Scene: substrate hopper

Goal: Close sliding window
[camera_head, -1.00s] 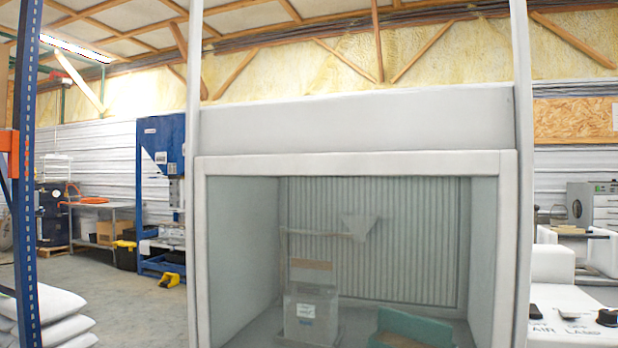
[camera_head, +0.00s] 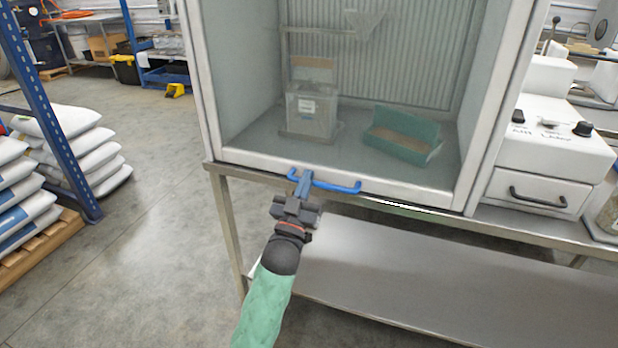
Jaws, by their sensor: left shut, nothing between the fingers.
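The sliding window is a clear pane in a white frame (camera_head: 400,195) on the front of a cabinet. Its lower rail lies at the cabinet's bottom edge, just above the bench top. A blue bar handle (camera_head: 340,187) is fixed to this rail, left of its middle. My left gripper (camera_head: 303,188) comes up from below and its fingers are at the left part of the handle. The fingers are shut with nothing between them; whether they touch the handle I cannot tell. My right gripper is not in view.
Behind the pane stand a clear box (camera_head: 311,108) and a green tray (camera_head: 402,138). A white control box (camera_head: 550,140) with knobs and a drawer is at the right. A steel shelf (camera_head: 430,270) lies below. Stacked sacks (camera_head: 75,145) and a blue rack post (camera_head: 45,110) are at the left.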

